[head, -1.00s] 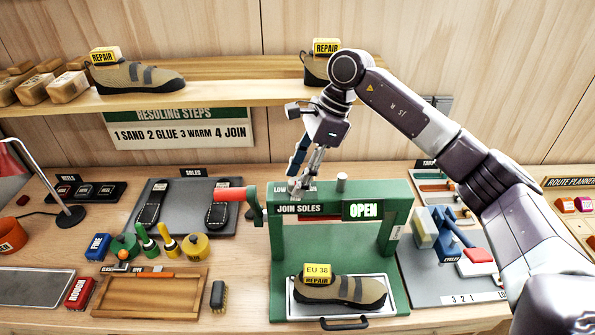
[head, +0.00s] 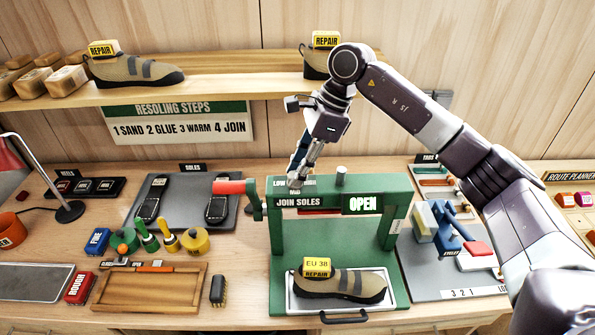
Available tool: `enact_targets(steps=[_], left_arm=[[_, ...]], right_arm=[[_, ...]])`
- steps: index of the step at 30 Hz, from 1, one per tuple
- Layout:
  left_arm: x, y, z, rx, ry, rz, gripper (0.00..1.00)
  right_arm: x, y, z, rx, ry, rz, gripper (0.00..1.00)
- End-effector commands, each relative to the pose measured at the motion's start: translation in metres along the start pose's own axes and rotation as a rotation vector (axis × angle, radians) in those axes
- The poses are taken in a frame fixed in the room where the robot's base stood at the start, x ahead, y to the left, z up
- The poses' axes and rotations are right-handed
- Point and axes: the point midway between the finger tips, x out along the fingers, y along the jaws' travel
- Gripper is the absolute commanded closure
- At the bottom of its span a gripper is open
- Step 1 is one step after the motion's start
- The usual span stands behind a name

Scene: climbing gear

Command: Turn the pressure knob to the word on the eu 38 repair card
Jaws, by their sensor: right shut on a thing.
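The green press (head: 275,235) stands at the middle front of the bench, with a JOIN SOLES label and a lit OPEN sign (head: 363,204). A shoe (head: 345,284) lies on the press's tray, with a yellow EU 38 REPAIR card (head: 317,268) on it; no other word on the card is legible. My right gripper (head: 296,182) points down at the left part of the press's top, by the partly covered LOW label. It is shut on the pressure knob, which its fingers largely hide. My left gripper is not in view.
The red-handled lever (head: 236,187) sticks out left of the press. A grey post (head: 341,176) rises on the press top, right of the gripper. Two soles lie on a dark mat (head: 186,190). Brushes and pots stand at left. A shelf (head: 230,88) runs behind.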

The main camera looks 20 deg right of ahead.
Motion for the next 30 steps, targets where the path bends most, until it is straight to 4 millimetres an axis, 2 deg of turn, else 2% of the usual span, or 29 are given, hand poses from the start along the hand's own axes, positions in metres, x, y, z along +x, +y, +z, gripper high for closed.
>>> enact_targets(steps=[8, 30], left_arm=[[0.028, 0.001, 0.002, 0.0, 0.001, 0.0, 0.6], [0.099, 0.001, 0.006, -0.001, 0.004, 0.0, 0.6]], right_arm=[[0.004, 0.001, -0.002, 0.17, -0.001, -0.075, 0.99], [0.005, 0.004, 0.002, 0.816, -0.002, -0.344, 0.99]])
